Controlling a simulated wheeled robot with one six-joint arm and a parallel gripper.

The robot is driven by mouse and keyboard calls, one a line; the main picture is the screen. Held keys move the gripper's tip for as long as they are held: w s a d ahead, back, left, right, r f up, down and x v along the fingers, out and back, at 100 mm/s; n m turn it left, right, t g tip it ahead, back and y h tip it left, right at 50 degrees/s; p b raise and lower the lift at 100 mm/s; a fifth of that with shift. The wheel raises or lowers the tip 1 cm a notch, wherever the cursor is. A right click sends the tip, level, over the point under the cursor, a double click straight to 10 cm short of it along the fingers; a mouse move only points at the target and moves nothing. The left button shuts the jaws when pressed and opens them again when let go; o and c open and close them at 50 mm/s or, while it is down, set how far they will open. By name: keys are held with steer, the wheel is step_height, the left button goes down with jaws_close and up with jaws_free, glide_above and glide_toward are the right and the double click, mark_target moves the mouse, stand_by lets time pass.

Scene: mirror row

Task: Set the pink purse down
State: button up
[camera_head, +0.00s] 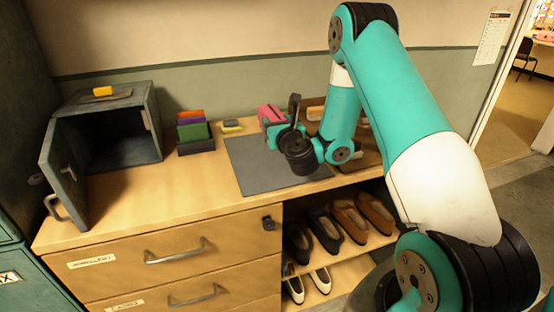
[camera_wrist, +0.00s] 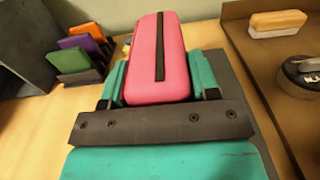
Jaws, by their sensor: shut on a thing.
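The pink purse (camera_wrist: 160,60) has a dark strip along its top and sits between the jaws of my gripper (camera_wrist: 160,88) in the wrist view. In the head view the purse (camera_head: 270,115) shows above the back part of a grey mat (camera_head: 262,172) on the counter, with my gripper (camera_head: 276,130) shut on it. My wrist hides part of the purse and mat there. I cannot tell whether the purse touches the mat.
A holder (camera_head: 195,141) with several coloured purses stands left of the mat, beside an open grey safe (camera_head: 120,130). A yellow-topped sponge (camera_head: 231,126) lies behind the mat. A brown tray (camera_wrist: 262,75) with a brush (camera_wrist: 277,23) is at right. Shoes (camera_head: 325,230) fill shelves below.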

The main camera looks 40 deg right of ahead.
steer(key=shift+f+b, duration=2.7)
steer(key=shift+f, duration=0.6)
steer(key=o, duration=1)
steer(key=shift+r, duration=0.1)
